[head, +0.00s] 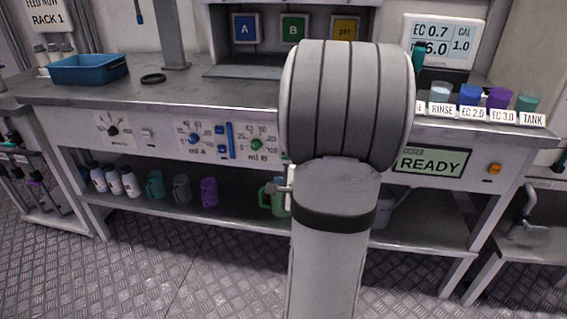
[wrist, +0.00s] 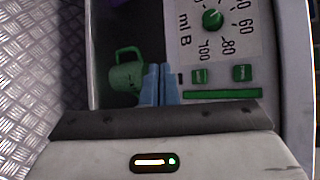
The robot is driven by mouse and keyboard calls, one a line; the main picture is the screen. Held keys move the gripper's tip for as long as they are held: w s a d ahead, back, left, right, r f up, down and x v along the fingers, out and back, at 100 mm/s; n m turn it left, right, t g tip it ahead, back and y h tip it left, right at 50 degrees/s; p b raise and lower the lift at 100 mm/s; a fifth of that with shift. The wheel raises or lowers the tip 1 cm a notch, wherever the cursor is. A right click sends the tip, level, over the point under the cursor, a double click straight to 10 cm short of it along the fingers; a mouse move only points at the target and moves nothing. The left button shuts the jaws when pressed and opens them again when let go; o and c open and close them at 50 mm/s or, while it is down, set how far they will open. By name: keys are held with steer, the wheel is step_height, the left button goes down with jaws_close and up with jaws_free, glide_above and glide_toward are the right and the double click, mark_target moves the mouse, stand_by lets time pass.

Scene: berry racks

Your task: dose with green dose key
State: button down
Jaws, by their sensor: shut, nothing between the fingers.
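My arm hides the bar and gripper in the head view.
A green jug (wrist: 126,74) stands on the lower shelf, close left of the fingers in the wrist view. A blue bar (head: 230,140) and blue dial (head: 195,139) are further left on the panel. The display (head: 432,161) reads READY. Cups (head: 470,96) line the bench right.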

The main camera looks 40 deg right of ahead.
steer(key=shift+r, duration=0.1)
steer(key=w+d+p, duration=0.2)
steer(key=w+d, duration=0.3)
steer(key=d, duration=0.1)
steer(key=shift+w+d, duration=0.3)
steer(key=shift+w, duration=0.05)
steer(key=shift+w, duration=0.1)
stand_by(2.1)
steer(key=shift+w+d, duration=0.2)
steer(key=shift+d, duration=0.1)
steer(key=shift+w+d+b, duration=0.3)
steer(key=shift+d+b, duration=0.05)
steer(key=shift+b, duration=0.05)
stand_by(0.7)
steer(key=shift+s+a, duration=0.1)
steer(key=shift+s+a+b, duration=0.5)
steer(key=shift+a+b, duration=0.1)
steer(key=shift+b, duration=0.1)
